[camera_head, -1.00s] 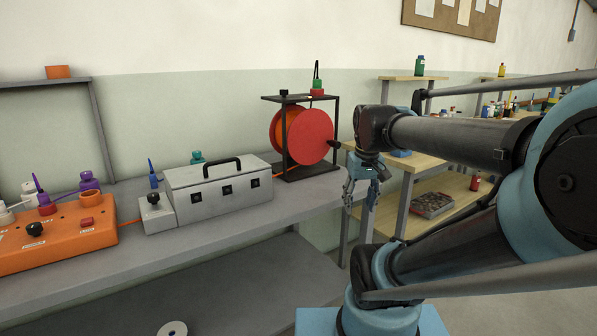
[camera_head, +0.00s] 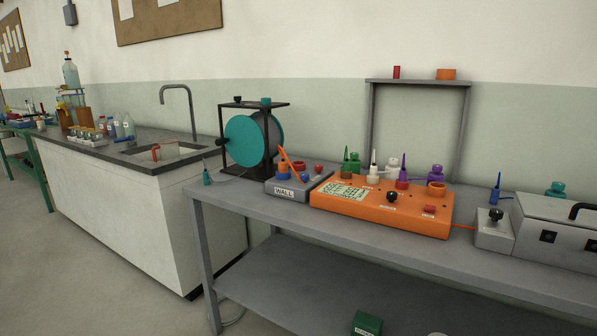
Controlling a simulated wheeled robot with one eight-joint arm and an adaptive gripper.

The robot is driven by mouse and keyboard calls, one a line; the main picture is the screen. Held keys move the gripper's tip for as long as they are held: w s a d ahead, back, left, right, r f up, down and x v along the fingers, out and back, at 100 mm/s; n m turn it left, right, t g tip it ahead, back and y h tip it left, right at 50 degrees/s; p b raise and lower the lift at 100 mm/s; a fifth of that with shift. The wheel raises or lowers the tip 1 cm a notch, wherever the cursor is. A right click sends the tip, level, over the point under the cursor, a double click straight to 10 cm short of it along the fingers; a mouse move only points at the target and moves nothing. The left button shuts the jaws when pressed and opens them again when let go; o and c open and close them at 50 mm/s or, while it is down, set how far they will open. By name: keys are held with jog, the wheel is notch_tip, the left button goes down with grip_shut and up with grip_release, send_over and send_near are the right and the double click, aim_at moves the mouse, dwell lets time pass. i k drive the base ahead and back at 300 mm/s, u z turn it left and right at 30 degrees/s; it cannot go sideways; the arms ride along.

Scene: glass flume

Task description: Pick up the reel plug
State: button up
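A teal cable reel (camera_head: 240,141) stands in a black frame at the left end of the grey bench. A small teal plug with a thin dark tip (camera_head: 207,177) is upright beside the reel, at the bench's left edge. A thin dark cable shows near it. It looks like this reel's plug, but no label confirms it. More upright plugs show further right: green (camera_head: 346,165), red-violet (camera_head: 402,177) and blue (camera_head: 495,190). My gripper is out of view.
A grey box marked WALL (camera_head: 290,184) and an orange socket panel (camera_head: 380,208) stand right of the reel. A grey metal box (camera_head: 560,230) is at the far right. A sink counter (camera_head: 130,200) stands left, with floor in front.

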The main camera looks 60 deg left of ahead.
aim_at(282, 164)
jog(key=u, duration=2.85)
jog(key=k, duration=1.2)
jog(key=u, duration=0.7)
jog(key=i, duration=2.05)
jog(key=z, duration=0.4)
